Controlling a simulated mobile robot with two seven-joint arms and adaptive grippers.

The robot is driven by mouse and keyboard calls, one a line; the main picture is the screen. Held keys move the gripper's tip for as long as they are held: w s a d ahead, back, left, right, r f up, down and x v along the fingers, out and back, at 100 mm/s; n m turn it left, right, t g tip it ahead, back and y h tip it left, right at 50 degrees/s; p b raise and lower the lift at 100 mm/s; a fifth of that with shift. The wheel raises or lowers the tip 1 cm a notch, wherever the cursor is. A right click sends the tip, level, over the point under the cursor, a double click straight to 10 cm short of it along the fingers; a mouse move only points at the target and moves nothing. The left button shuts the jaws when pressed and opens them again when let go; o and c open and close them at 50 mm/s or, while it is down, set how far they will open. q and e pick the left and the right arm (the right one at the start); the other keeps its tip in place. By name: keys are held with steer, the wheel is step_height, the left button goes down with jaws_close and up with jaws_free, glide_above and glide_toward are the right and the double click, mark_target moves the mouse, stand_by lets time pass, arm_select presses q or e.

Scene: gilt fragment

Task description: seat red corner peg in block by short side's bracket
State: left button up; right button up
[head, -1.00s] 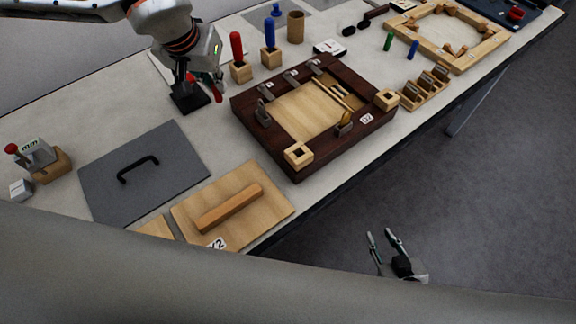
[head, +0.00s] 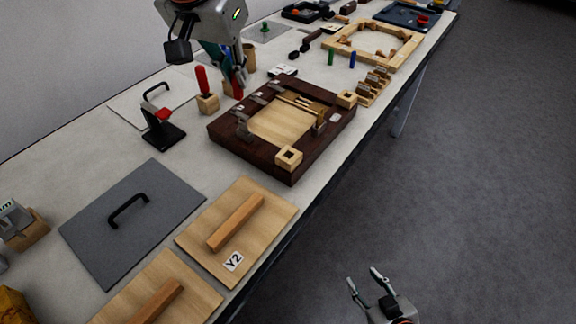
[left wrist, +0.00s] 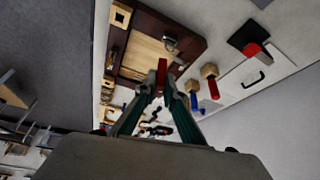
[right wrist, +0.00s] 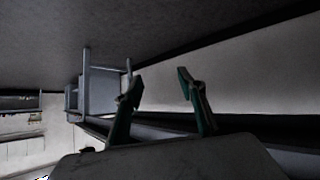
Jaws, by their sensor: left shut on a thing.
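My left gripper (head: 238,82) is shut on a red peg (left wrist: 161,70), which sticks out past the fingertips in the left wrist view. In the head view the gripper hangs above the table, behind the dark wooden frame (head: 232,150). A pale block with a square hole (head: 288,157) sits at the frame's near corner. A second one (head: 347,99) sits at its right corner. A metal bracket (head: 243,129) stands on the frame's left part; it also shows in the left wrist view (left wrist: 170,44). My right gripper (head: 368,284) is open and empty, off the table's edge.
A red-handled tool (head: 202,79) stands in a wooden block beside my left gripper. A black stand (head: 163,134) is left of the frame. A grey plate (head: 130,222) and wooden boards with bar handles (head: 270,207) lie nearer. Several small brackets line the frame's far side.

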arm_select(q)
steer(key=s+d+r+m+h+b, duration=0.1)
steer(key=s+d+r+m, duration=0.25)
steer(key=d+r, duration=0.4)
steer(key=b, duration=0.2)
glide_above(293, 151)
step_height(293, 151, down, 16)
steer(key=f, duration=0.1)
steer(key=shift+n+g, duration=0.25)
steer(key=shift+g, duration=0.15)
steer(key=f, duration=0.2)
steer(key=s+a+f, duration=0.1)
steer(key=f, duration=0.1)
steer(key=shift+b, duration=0.4)
steer(key=shift+r, duration=0.15)
